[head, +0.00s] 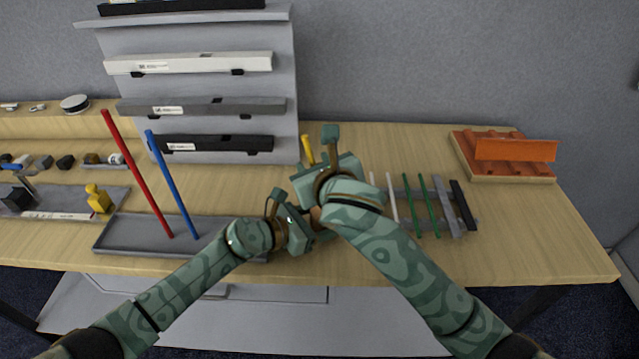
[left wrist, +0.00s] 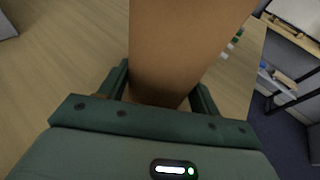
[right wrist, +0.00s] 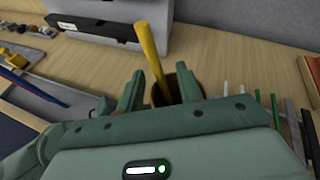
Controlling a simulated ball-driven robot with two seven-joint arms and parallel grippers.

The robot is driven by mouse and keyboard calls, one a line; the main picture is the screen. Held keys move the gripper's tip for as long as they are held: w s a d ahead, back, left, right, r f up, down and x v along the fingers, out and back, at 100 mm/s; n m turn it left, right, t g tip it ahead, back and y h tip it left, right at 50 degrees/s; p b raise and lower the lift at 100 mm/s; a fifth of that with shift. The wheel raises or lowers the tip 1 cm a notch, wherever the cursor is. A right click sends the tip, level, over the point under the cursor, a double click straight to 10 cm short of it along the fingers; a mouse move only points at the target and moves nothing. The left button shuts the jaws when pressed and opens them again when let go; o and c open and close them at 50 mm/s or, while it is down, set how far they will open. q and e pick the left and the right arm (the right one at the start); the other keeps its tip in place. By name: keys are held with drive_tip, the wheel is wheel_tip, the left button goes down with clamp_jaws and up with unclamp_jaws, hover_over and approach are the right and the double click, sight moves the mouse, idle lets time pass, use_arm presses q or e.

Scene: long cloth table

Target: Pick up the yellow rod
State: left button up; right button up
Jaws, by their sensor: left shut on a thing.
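The yellow rod (head: 307,149) shows behind my right gripper (head: 325,165) in the head view. In the right wrist view the rod (right wrist: 151,55) leans to the left, and its lower end goes down at the mouth of a brown holder (right wrist: 183,86). My right gripper's fingers (right wrist: 158,92) are apart, with the rod and part of the holder between them. My left gripper (left wrist: 160,95) is shut on the brown holder (left wrist: 185,45), which fills much of the left wrist view. In the head view my left gripper (head: 296,215) is just left of the right one, and the holder is mostly hidden.
A red rod (head: 138,175) and a blue rod (head: 172,185) stand in a grey tray (head: 115,235) at left. White and green rods (head: 425,205) lie on a grey rack at right. An orange block (head: 515,149) is at back right. A grey shelf stand (head: 205,90) rises behind.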

drive_tip(key=shift+x, duration=0.95)
drive_tip(key=shift+s, duration=0.1)
clamp_jaws()
wheel_tip(320, 180, up, 28)
use_arm(q)
drive_tip(key=o, duration=0.8)
drive_tip(key=shift+o, duration=0.2)
drive_tip(key=shift+a, duration=0.1)
